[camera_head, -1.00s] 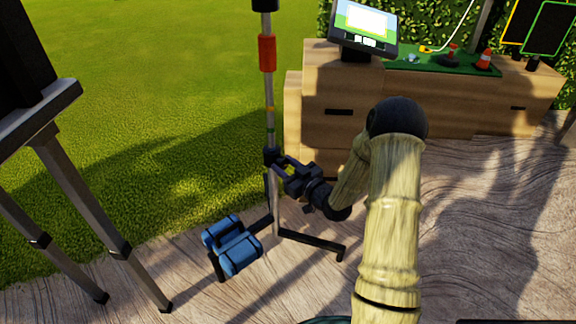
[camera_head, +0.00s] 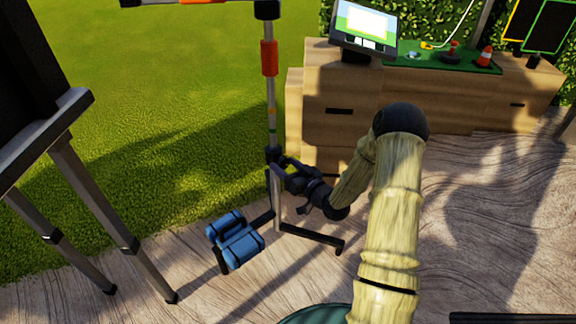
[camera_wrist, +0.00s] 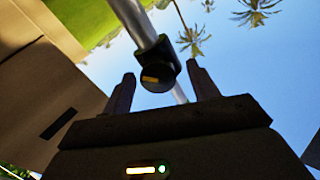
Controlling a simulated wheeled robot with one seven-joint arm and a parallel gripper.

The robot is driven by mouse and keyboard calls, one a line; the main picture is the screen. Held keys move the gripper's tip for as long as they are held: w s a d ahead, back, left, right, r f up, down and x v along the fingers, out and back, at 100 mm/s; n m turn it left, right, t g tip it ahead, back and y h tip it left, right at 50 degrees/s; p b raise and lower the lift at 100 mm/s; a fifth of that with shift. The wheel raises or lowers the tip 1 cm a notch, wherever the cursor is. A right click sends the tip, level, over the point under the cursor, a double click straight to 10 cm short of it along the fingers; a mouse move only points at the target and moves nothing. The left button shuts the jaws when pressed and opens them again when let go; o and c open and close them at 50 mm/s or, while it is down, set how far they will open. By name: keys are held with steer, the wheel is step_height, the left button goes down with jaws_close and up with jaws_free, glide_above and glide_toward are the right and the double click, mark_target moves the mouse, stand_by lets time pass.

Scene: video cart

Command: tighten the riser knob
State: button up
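The riser knob (camera_wrist: 157,78) is a dark round knob with an orange mark on its face, on a dark collar around the metal riser pole (camera_wrist: 135,18). In the wrist view, my gripper (camera_wrist: 160,75) has its two fingers apart, one on each side of the knob, with gaps visible on both sides. How deep the fingers reach along the knob cannot be told. In the head view, my gripper (camera_head: 279,164) is at the lower part of the upright stand (camera_head: 271,105), and the knob is hidden there by the gripper and wrist.
Blue weights (camera_head: 235,240) rest by the stand's feet. A dark tripod-like stand (camera_head: 95,205) is at left. A wooden cabinet (camera_head: 335,110) with a screen (camera_head: 364,26) stands behind, right of the pole. A boom (camera_head: 195,2) crosses the top left. Open decking lies right.

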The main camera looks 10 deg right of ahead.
steer(key=shift+d, duration=0.1)
steer(key=shift+s+d+r+p, duration=0.1)
steer(key=shift+s+d+p, duration=0.2)
steer(key=shift+s, duration=0.1)
steer(key=p+v, duration=0.4)
steer(key=v, duration=1.2)
steer(key=shift+s+p, duration=0.2)
steer(key=shift+p, duration=0.1)
